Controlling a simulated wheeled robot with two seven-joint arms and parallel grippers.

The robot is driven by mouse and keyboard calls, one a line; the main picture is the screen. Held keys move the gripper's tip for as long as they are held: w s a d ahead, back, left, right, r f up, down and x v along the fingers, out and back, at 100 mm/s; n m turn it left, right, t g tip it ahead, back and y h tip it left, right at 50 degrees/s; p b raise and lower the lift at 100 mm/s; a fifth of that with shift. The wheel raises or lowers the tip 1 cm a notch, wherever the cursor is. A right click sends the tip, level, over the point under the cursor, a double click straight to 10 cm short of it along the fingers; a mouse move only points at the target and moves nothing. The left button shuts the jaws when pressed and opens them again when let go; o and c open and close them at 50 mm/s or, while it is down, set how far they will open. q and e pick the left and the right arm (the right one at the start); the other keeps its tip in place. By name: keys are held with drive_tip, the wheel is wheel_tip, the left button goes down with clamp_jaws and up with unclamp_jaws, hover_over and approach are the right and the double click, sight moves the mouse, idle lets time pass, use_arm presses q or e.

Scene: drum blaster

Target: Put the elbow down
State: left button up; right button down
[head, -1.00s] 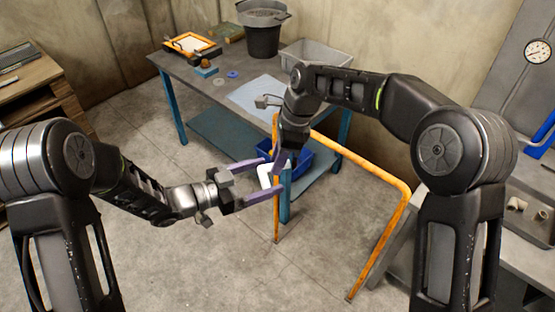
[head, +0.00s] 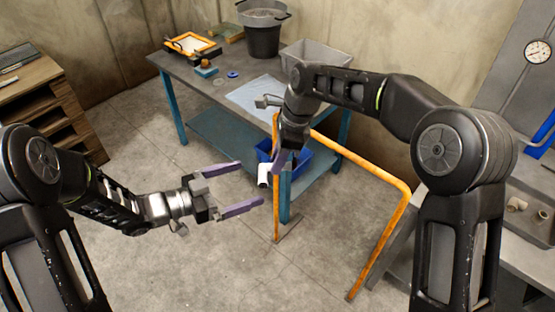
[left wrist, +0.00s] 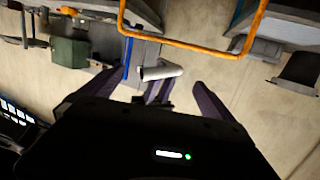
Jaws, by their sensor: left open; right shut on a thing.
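A white elbow (head: 264,174) is held by my right gripper (head: 279,165), in front of the grey table and close to the orange rail. My right gripper points down and is shut on it; the fingers partly hide the elbow. The elbow also shows in the left wrist view (left wrist: 160,72), with purple fingers against it. My left gripper (head: 250,187) is open and empty, to the left of the elbow and apart from it.
An orange rail (head: 368,170) stands on the floor at centre right. The grey table (head: 222,82) with blue legs carries a dark bucket (head: 263,38), a grey bin (head: 312,53) and a pale sheet. A blue bin (head: 298,160) sits below. A sink bench with fittings (head: 517,204) is at the right.

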use_arm(q)
drive_tip(key=f+v, duration=0.1)
drive_tip(key=v, duration=0.5)
drive_tip(key=shift+r, duration=0.5)
